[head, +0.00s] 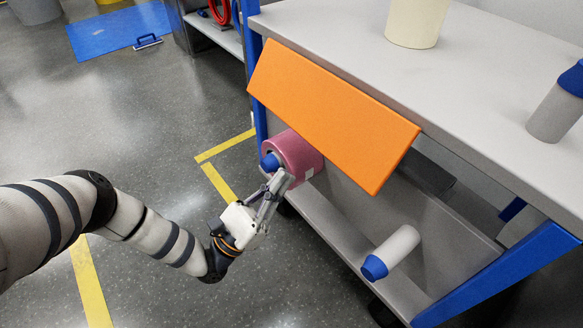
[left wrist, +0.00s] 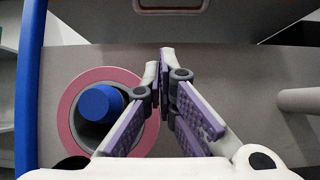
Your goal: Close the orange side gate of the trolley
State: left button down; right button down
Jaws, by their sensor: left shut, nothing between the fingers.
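The orange side gate (head: 332,112) is a flat panel on the near side of the grey trolley (head: 480,75). It slants outward below the tabletop edge, standing away from the trolley's side. My left gripper (head: 284,180) is shut and empty, below the gate's lower left part and in front of a pink roll (head: 297,155). In the left wrist view the fingertips (left wrist: 165,55) meet to the right of the pink roll (left wrist: 70,110). I cannot tell whether the gripper touches anything. My right gripper is not in view.
A blue-capped bottle (head: 390,250) lies on the lower shelf (head: 335,235), right of the roll. A cream container (head: 416,22) and another blue-capped bottle (head: 556,105) are on the tabletop. A blue trolley post (head: 500,275) stands at right. The floor at left is open, with yellow lines (head: 218,183).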

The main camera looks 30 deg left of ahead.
pick_arm(q)
jog(key=w+d+r+p, duration=0.1)
jog(key=w+r, duration=0.3)
jog(key=r, duration=0.4)
jog(key=shift+d+r, duration=0.25)
jog(key=shift+d, duration=0.1)
